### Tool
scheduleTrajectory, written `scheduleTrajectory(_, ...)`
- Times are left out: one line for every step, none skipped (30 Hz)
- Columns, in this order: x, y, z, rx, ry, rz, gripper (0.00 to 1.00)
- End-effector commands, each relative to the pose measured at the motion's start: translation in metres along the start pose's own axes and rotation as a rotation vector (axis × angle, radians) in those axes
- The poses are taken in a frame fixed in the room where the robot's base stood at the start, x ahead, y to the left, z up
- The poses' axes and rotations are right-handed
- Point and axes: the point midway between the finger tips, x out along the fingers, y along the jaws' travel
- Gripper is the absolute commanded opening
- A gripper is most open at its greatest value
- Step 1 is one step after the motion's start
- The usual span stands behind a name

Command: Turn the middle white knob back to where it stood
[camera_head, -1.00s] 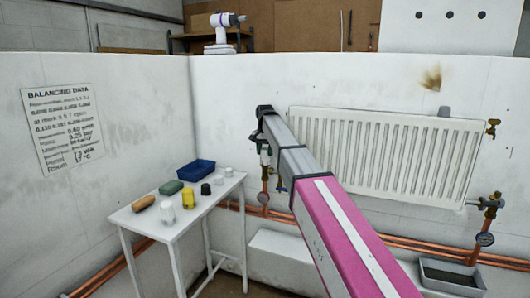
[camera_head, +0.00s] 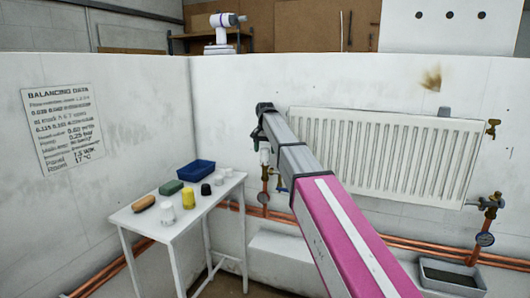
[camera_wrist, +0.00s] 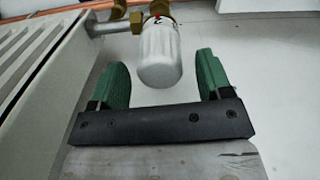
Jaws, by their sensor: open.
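A white knob (camera_wrist: 158,57) with a dark mark near its collar sits on a brass valve fitting (camera_wrist: 150,12) at the radiator's end in the wrist view. In the head view the white knob (camera_head: 265,154) shows small beside the radiator's left end, partly hidden by my arm. My gripper (camera_wrist: 162,66) is open, with one green finger on each side of the knob. Gaps show between the knob and both fingers. I cannot tell how far the knob is turned. In the head view, my gripper is mostly hidden behind the end of my arm.
The white radiator (camera_head: 385,155) hangs close beside my arm. A small table (camera_head: 185,225) at the left bears a blue tray (camera_head: 195,172), a yellow cylinder (camera_head: 187,197) and several loose caps. Copper pipes (camera_head: 410,250) run low along the wall. A grey tray (camera_head: 452,275) lies at the lower right.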

Motion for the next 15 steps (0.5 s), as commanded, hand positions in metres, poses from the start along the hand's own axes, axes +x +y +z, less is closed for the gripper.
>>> scheduleTrajectory(-0.009, -0.001, -0.001, 0.000, 0.001, -0.001, 0.72)
scheduleTrajectory(-0.014, -0.001, -0.001, 0.000, 0.001, -0.001, 0.72)
scheduleTrajectory(-0.021, -0.001, -0.001, 0.000, 0.001, -0.001, 0.72)
scheduleTrajectory(-0.027, -0.001, -0.001, 0.000, 0.002, -0.001, 0.72)
scheduleTrajectory(-0.033, -0.001, -0.001, 0.000, 0.002, -0.001, 0.72)
scheduleTrajectory(-0.041, -0.001, -0.001, 0.000, 0.002, -0.001, 0.72)
scheduleTrajectory(-0.047, -0.001, -0.001, 0.000, 0.001, -0.001, 0.72)
scheduleTrajectory(-0.052, -0.001, -0.001, 0.000, 0.001, -0.001, 0.72)
scheduleTrajectory(-0.059, -0.001, -0.001, 0.000, 0.002, -0.001, 0.72)
scheduleTrajectory(-0.065, -0.001, -0.001, 0.000, 0.002, -0.001, 0.72)
scheduleTrajectory(-0.070, -0.001, -0.001, 0.000, 0.001, -0.001, 0.72)
scheduleTrajectory(-0.075, -0.001, -0.001, 0.000, 0.001, 0.000, 0.72)
scheduleTrajectory(-0.079, -0.001, -0.001, 0.000, 0.000, 0.000, 0.72)
scheduleTrajectory(-0.082, -0.001, -0.001, 0.000, 0.000, 0.000, 0.72)
scheduleTrajectory(-0.086, -0.001, -0.001, 0.000, 0.001, 0.000, 0.72)
